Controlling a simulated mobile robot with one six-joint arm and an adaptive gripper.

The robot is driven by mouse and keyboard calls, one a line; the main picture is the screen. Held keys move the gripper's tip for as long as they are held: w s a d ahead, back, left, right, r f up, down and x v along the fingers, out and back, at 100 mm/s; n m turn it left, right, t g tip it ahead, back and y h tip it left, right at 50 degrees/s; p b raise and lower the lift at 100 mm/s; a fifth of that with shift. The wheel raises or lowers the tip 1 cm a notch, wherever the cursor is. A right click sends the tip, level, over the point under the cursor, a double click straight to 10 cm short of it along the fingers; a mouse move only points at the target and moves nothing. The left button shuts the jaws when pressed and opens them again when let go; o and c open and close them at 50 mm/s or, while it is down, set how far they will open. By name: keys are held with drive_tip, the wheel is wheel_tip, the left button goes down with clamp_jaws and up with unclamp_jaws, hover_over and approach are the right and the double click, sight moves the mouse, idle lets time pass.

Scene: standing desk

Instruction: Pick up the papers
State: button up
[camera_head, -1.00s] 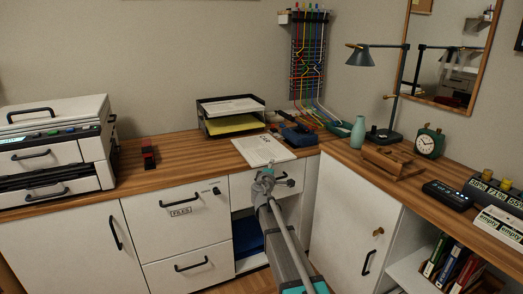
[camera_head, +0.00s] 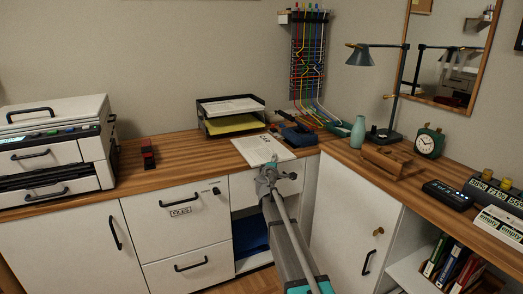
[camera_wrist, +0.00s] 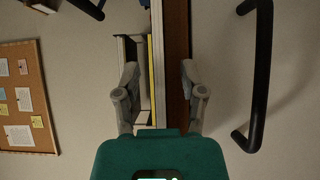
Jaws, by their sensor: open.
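The papers (camera_head: 263,149) lie flat on the wooden desk near the corner, a white stack with dark print on top. Their front edge reaches the desk's front edge. In the wrist view, which is turned sideways, the papers (camera_wrist: 158,60) show edge-on as a thin white strip beside the brown desk edge (camera_wrist: 177,60). My gripper (camera_head: 266,176) is in front of the desk edge, just below the papers in the head view. In the wrist view my gripper (camera_wrist: 160,85) is open and empty, its fingers on either side of the strip. Contact cannot be told.
A black tray (camera_head: 232,103) with white and yellow sheets stands behind the papers. A drawer handle (camera_wrist: 258,80) is close below my gripper. A blue case (camera_head: 298,136) and a teal vase (camera_head: 358,132) stand to the right. Bare desk lies left.

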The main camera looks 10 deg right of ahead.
drive_tip(key=shift+w+d, duration=0.1)
drive_tip(key=shift+w, duration=0.15)
idle(0.3)
clamp_jaws()
